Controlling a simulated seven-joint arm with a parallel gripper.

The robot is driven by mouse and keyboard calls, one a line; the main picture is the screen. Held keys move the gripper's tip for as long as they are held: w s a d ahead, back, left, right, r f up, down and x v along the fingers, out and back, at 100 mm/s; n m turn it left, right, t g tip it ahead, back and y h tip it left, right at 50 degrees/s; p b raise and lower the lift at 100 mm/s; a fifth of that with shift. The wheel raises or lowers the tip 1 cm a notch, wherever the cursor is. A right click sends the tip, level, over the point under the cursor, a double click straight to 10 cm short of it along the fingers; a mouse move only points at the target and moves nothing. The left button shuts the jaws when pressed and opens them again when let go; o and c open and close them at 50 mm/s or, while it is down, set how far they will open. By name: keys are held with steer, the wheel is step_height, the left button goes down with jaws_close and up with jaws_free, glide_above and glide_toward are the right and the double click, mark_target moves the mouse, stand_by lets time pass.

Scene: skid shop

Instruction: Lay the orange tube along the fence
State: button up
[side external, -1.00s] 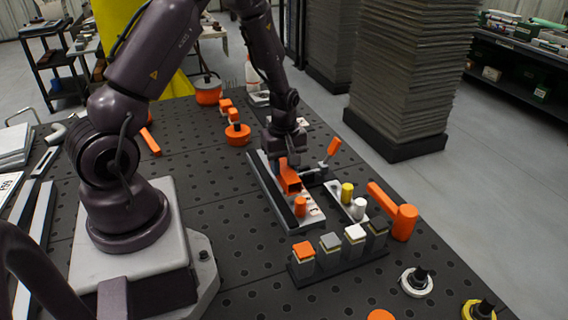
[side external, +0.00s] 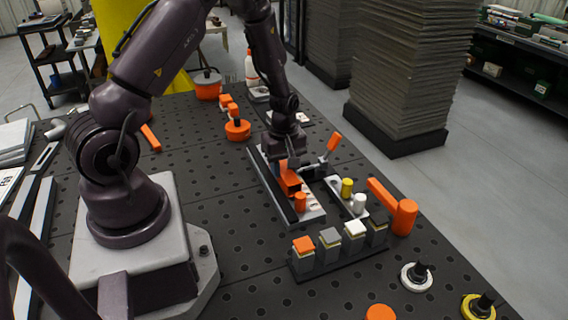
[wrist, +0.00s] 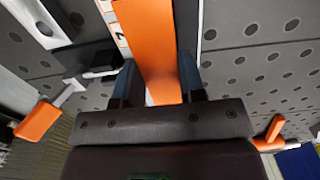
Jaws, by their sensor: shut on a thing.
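The orange tube (side external: 289,182), square in section, is held in my gripper (side external: 288,163) over the grey fixture plate (side external: 312,218). In the wrist view the tube (wrist: 142,30) runs lengthwise between the two fingers (wrist: 160,82), which are shut on its sides. The fence (side external: 267,182) appears to be the long raised rail on the left of the plate. In the wrist view a dark strip (wrist: 187,28) runs close beside the tube, roughly parallel. Whether the tube touches the fence or the plate cannot be told; its far end is hidden by the gripper.
A clamp with an orange handle (side external: 334,142) stands right of the gripper. A small tray with yellow (side external: 347,188) and white pegs is to the right. A row of capped blocks (side external: 330,238) stands in front.

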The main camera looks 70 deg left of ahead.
steer(key=shift+f, duration=0.35)
steer(key=o, duration=1.2)
steer(key=shift+r, duration=0.15)
steer(key=shift+r, duration=3.4)
